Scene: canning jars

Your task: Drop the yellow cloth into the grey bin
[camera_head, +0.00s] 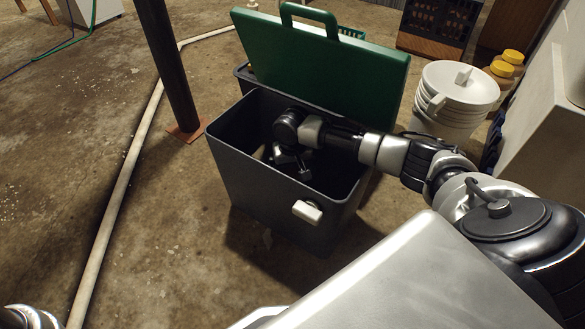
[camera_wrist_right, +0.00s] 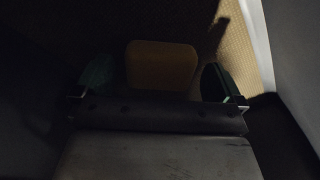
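The grey bin (camera_head: 262,195) stands on the floor with its green lid (camera_head: 325,60) swung up behind it. My right arm reaches over the bin's right side, and my right gripper (camera_head: 288,168) points down inside it. In the dark right wrist view, the gripper's fingers (camera_wrist_right: 160,88) are spread apart. A dull yellow patch (camera_wrist_right: 160,66), which looks like the yellow cloth, shows between and beyond them. Narrow gaps seem to show on both sides. Its exact height in the bin is hard to tell. In the head view the cloth is hidden. My left gripper is out of view.
A tan textured surface (camera_wrist_right: 236,50) shows in the wrist view. Open floor lies at left.

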